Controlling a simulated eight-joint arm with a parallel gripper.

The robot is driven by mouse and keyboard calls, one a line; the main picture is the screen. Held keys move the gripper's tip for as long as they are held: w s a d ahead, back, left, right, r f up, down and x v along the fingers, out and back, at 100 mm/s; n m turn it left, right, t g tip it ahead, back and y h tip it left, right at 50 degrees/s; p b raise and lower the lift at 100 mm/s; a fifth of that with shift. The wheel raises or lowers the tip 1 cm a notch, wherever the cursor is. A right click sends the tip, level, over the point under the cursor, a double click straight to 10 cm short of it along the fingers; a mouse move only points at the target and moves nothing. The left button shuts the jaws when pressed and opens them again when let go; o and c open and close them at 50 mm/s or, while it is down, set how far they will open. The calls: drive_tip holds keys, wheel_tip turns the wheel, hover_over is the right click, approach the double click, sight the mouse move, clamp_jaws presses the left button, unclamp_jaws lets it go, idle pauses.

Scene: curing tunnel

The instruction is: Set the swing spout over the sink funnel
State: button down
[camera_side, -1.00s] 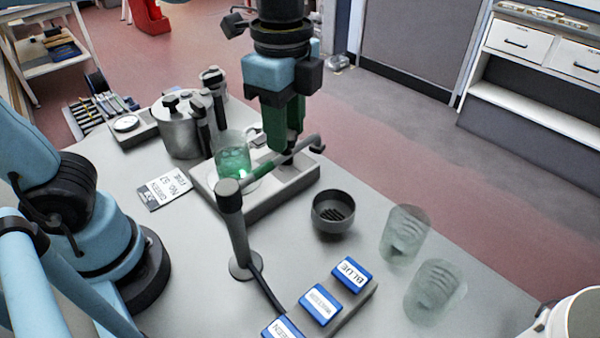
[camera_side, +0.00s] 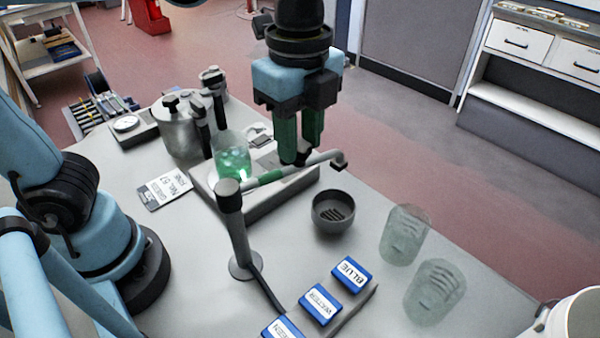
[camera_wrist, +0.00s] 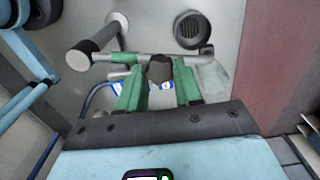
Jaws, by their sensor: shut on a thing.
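The swing spout (camera_side: 270,178) is a thin grey tube with a green band, reaching from a dark-capped post (camera_side: 236,225) to a downturned tip at its right end. My gripper (camera_side: 300,157) has its green fingers closed around a dark knob on the spout, which also shows between the fingers in the wrist view (camera_wrist: 160,69). The sink funnel (camera_side: 333,225) is a dark grey round cup with a slotted grate, in front of the spout. In the wrist view, the spout tip (camera_wrist: 207,50) is apart from the funnel (camera_wrist: 192,29), close to its rim.
A glass beaker with green liquid (camera_side: 233,160) stands on a pale tray (camera_side: 262,203) behind the spout. Two frosted cups (camera_side: 405,235) are right of the funnel. Blue labelled blocks (camera_side: 352,274) lie at the front. A metal pot (camera_side: 180,133) stands at the back left.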

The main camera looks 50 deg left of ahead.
drive_tip(key=shift+d, duration=0.15)
drive_tip(key=c, duration=0.8)
unclamp_jaws()
drive_tip(key=shift+o, duration=0.2)
drive_tip(key=shift+r, duration=0.1)
wheel_tip(320, 180, up, 12)
wheel_tip(320, 180, down, 12)
drive_tip(key=shift+f, duration=0.1)
idle(0.4)
